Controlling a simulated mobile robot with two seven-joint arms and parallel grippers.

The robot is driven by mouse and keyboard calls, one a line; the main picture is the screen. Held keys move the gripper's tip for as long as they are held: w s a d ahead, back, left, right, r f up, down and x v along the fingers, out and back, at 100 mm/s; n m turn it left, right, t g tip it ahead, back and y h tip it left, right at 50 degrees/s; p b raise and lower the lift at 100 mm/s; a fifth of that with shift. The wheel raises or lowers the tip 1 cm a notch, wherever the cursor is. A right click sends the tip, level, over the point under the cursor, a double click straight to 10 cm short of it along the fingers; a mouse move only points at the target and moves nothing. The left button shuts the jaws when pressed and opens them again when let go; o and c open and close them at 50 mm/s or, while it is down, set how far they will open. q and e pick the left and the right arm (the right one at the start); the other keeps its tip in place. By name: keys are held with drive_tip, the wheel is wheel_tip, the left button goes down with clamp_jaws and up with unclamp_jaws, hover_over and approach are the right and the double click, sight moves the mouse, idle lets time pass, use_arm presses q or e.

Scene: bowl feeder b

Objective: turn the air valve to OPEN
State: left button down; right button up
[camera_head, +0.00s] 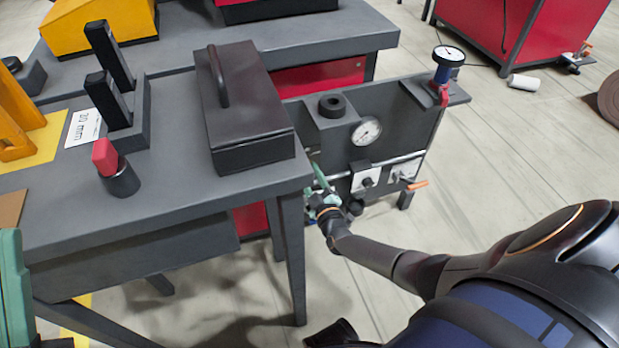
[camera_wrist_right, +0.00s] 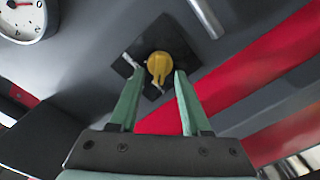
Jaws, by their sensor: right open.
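In the right wrist view a yellow valve knob (camera_wrist_right: 159,67) sits on a black square plate (camera_wrist_right: 136,66) with small pale marks. The marks are too small to read. My right gripper (camera_wrist_right: 156,80) is open, with its two green fingers pointing at the knob, one on each side of its lower end in the picture. I cannot tell whether they touch it. In the head view my right gripper (camera_head: 316,172) reaches in front of the grey panel (camera_head: 400,118), beside the table corner. The yellow knob cannot be made out there.
The panel carries a round gauge (camera_head: 367,130), a red-handled fitting (camera_head: 443,96) and an orange lever (camera_head: 415,185). The grey table (camera_head: 185,200) stands close to the left of my right gripper. A dark lidded box (camera_head: 250,110) rests on it. Open floor lies right of the panel.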

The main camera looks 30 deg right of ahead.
drive_tip(key=shift+w+d, duration=0.1)
drive_tip(key=shift+w, duration=0.3)
drive_tip(key=shift+c, duration=0.2)
clamp_jaws()
